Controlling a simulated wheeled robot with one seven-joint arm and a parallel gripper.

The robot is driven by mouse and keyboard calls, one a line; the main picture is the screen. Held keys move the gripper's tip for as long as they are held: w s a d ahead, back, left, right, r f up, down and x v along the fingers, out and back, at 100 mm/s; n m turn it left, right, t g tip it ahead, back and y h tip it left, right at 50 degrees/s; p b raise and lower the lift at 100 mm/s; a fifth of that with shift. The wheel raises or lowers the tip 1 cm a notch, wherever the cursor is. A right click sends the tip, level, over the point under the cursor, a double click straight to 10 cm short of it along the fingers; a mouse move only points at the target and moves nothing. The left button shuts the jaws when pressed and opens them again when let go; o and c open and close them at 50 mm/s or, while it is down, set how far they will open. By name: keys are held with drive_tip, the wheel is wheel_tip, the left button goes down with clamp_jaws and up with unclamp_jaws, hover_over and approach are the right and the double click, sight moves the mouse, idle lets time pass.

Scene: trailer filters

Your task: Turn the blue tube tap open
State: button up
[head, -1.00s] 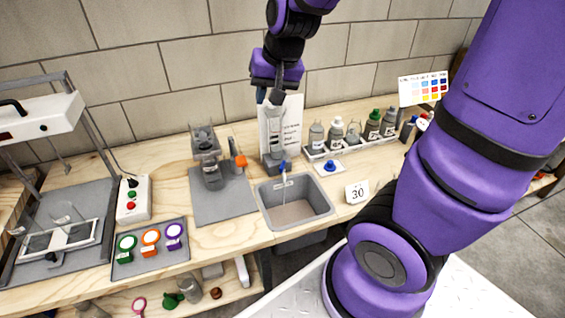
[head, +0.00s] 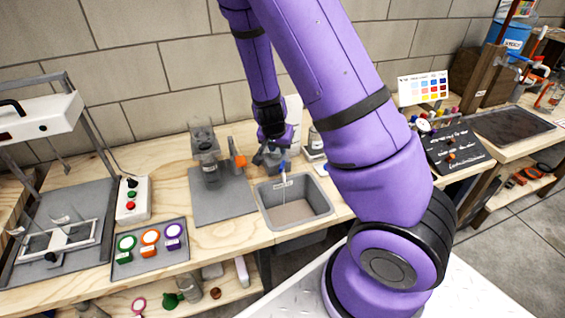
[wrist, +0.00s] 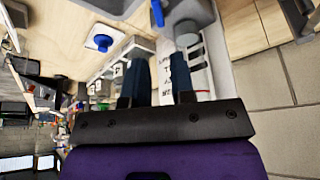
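The blue tube tap (head: 283,166) sits at the back edge of the grey sink basin (head: 297,222), with a thin stream or tube hanging below it. In the wrist view a blue piece that looks like its handle (wrist: 157,12) shows at the top edge, beyond my fingers. My gripper (head: 264,156) is just behind and left of the tap in the head view, pointing down and apart from it as far as I can tell. In the wrist view my gripper (wrist: 158,62) has its two dark fingers spread, with nothing clearly held between them.
A clear vessel stand with an orange tap (head: 240,161) is close on the left, on a grey mat (head: 222,203). A white printed sign (head: 294,113) is behind my gripper. A blue knob on a white card (wrist: 102,41) is nearby. My arm hides much of the right bench.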

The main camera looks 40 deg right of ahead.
sight(283, 163)
drive_tip(key=x, duration=1)
drive_tip(key=shift+w+d+f, duration=0.1)
drive_tip(key=shift+w+f, duration=0.05)
drive_tip(key=shift+f, duration=0.2)
clamp_jaws()
